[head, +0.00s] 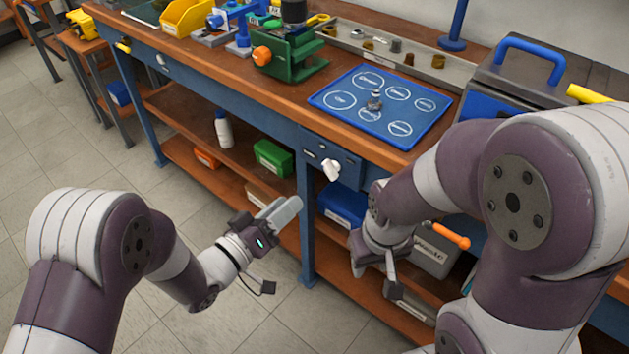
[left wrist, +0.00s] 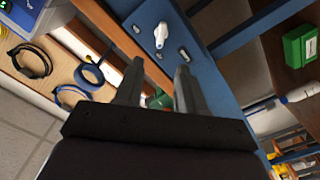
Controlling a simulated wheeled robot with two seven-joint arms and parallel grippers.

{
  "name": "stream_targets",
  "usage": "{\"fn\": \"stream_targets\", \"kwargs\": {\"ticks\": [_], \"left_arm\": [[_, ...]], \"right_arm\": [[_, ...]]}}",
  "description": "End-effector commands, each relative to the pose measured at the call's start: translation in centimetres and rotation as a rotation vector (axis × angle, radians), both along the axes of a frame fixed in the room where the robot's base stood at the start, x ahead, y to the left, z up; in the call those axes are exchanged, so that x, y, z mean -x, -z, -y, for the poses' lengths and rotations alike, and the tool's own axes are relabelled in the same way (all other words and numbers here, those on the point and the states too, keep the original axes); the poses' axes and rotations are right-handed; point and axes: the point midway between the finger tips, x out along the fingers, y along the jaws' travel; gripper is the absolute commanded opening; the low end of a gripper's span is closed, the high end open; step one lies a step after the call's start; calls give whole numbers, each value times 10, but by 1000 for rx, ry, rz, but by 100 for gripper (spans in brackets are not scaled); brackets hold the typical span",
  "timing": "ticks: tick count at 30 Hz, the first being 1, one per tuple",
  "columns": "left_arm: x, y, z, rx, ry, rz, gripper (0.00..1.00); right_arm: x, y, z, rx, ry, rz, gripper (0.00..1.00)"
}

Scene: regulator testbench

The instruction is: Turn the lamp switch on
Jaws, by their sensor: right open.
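A white lever-like knob (head: 331,169), which looks like the lamp switch, sticks out from a blue panel (head: 345,160) on the front of the bench. In the left wrist view the white knob (left wrist: 160,35) is on the blue panel beyond the fingertips, with small light fittings near it. My left gripper (head: 290,206) is in front of the bench, lower and left of the knob, apart from it. Its fingers (left wrist: 160,66) are spread and empty. My right gripper (head: 374,268) hangs low in front of the shelves, right of the knob, partly hidden by its own wrist. No lit lamp is clear.
The bench top holds a blue mat (head: 350,118) with white circles, a green device (head: 290,58), a yellow bin (head: 186,16) and a dark case (head: 535,80). A blue bench leg (head: 306,235) stands near my left gripper. Shelves below hold a green box (head: 273,158).

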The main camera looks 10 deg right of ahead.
Motion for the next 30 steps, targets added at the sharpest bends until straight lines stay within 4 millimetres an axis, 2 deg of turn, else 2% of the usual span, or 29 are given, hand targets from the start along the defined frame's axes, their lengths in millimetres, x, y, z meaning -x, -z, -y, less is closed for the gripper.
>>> {"fn": "stream_targets", "kwargs": {"ticks": [9,13,18,26,30], "left_arm": [[-46,4,60,-2,1,-1,39],[-62,3,80,-4,-2,-1,39],[-73,2,93,-4,-5,-2,39],[-74,1,94,-5,-5,-2,39],[-74,1,94,-5,-5,-2,0]], "right_arm": [[0,16,0,0,0,-1,43],[0,20,0,0,0,-1,43],[0,22,0,0,0,-1,43],[0,21,0,0,0,-1,43],[0,21,0,0,0,-1,43]]}}
